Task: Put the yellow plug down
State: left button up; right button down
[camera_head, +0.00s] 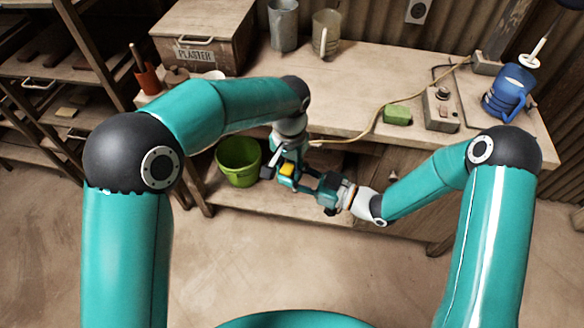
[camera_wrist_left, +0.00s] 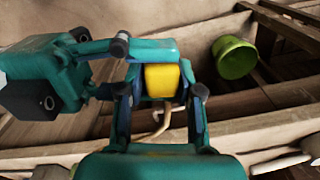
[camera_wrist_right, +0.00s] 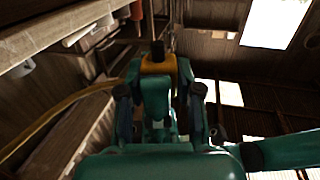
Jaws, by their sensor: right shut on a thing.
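The yellow plug (camera_head: 287,169) is in the air in front of the workbench, where my two grippers meet. In the left wrist view the plug (camera_wrist_left: 162,80) sits between the fingers of my left gripper (camera_head: 284,176), which are apart on either side of it. My right gripper (camera_head: 304,185) reaches in from the right and is shut on the plug. In the right wrist view the plug (camera_wrist_right: 157,64) shows at the far end of its fingers, partly hidden. A pale cable (camera_head: 345,139) runs over the bench edge near the grippers.
On the workbench (camera_head: 360,70) are a grey switch box (camera_head: 441,108), a green block (camera_head: 397,114), a blue jug (camera_head: 507,92), metal cups and a plaster box (camera_head: 203,35). A green bucket (camera_head: 238,160) stands on the lower shelf. The bench top's middle is mostly clear.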

jog(key=c, duration=0.7)
grip_release()
jog(key=shift+s+a+f+g, duration=0.1)
jog(key=shift+s+a+g, duration=0.2)
jog(key=shift+a, duration=0.05)
jog(key=shift+c, duration=0.2)
jog(key=shift+o, duration=0.2)
jog(key=shift+d, duration=0.2)
